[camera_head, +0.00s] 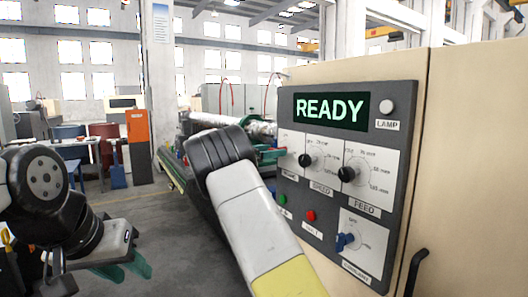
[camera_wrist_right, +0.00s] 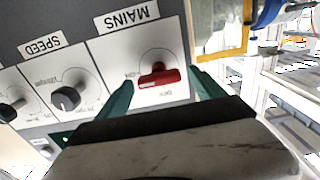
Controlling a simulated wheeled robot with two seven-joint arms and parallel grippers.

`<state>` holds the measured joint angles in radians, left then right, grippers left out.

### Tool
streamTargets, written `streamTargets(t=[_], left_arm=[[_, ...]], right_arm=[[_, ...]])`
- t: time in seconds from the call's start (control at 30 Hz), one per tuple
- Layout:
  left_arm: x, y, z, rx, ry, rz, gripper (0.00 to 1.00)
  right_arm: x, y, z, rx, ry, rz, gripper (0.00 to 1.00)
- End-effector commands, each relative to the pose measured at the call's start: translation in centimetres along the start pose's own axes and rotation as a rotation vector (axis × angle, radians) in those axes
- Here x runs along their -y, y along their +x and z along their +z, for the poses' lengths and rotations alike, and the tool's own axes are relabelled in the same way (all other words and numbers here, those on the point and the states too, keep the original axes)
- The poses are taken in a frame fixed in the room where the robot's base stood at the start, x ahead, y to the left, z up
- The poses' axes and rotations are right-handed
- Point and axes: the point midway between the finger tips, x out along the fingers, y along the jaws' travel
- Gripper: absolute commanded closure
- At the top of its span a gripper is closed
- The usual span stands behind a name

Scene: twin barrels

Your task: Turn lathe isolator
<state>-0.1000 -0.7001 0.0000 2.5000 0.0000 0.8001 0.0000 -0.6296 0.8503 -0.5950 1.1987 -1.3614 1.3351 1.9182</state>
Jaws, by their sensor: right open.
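The lathe isolator is a red rotary handle (camera_wrist_right: 158,76) on a white plate labelled MAINS in the right wrist view. It lies crosswise in that view, with small position marks around it. My right gripper (camera_wrist_right: 162,92) is open, with its teal fingers on either side of the handle. I cannot tell whether they touch it. In the head view my right arm covers the MAINS plate, and the handle is hidden. My left gripper (camera_head: 124,267) hangs low at the left in the head view, open and empty, away from the panel.
The dark control panel (camera_head: 408,165) has a READY display (camera_head: 330,110), speed knob (camera_head: 305,160), feed knob (camera_head: 347,174), green and red buttons (camera_head: 311,216), and a blue switch (camera_head: 345,241). A black door handle (camera_head: 416,270) juts out at lower right. Floor (camera_head: 175,235) between the arms is clear.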

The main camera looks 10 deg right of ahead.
Motion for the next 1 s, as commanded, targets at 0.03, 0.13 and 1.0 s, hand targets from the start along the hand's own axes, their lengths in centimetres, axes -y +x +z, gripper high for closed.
streamTargets(t=[0.03,0.13,1.0], left_arm=[[0.00,0.00,0.00,0.000,0.000,0.000,0.64],[0.00,0.00,0.00,0.000,0.000,0.000,0.64],[0.00,0.00,0.00,0.000,0.000,0.000,0.64]], right_arm=[[-0.06,0.65,0.01,0.001,0.000,0.002,0.22],[-0.01,1.31,0.02,0.001,0.000,0.000,0.22],[0.01,1.59,0.03,0.002,-0.022,-0.001,0.84]])
